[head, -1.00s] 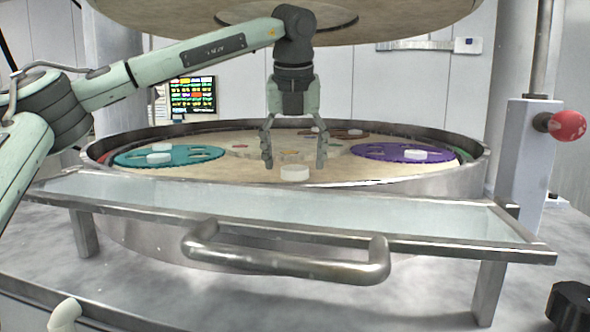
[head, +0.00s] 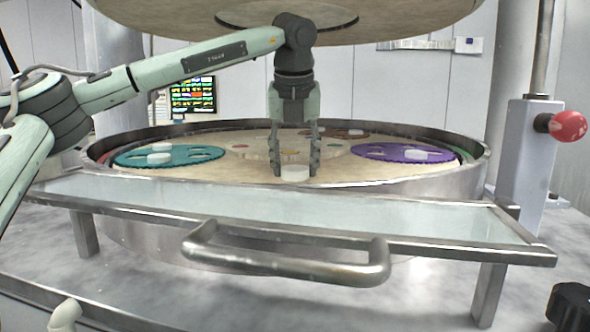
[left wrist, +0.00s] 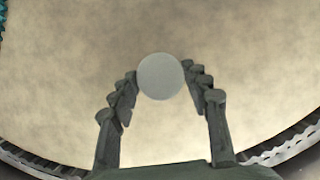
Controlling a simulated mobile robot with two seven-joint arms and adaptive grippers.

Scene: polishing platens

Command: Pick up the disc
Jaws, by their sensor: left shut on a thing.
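A white disc (head: 295,173) is at the front middle of the round beige platen (head: 224,172), between the fingertips of my left gripper (head: 296,172). In the left wrist view the disc (left wrist: 161,76) is a pale grey-white circle, with the fingertips (left wrist: 160,80) closed against its two sides. The gripper points straight down and is shut on the disc. The disc sits at platen level in the head view; I cannot tell whether it is clear of the surface. My right gripper is not in view.
A teal carrier (head: 190,151) and a purple carrier (head: 376,153), each bearing white discs, lie left and right on the platen. A metal rim (head: 455,178) surrounds it. A glass shelf with a bar handle (head: 285,264) stands in front. A large upper plate (head: 200,22) hangs above.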

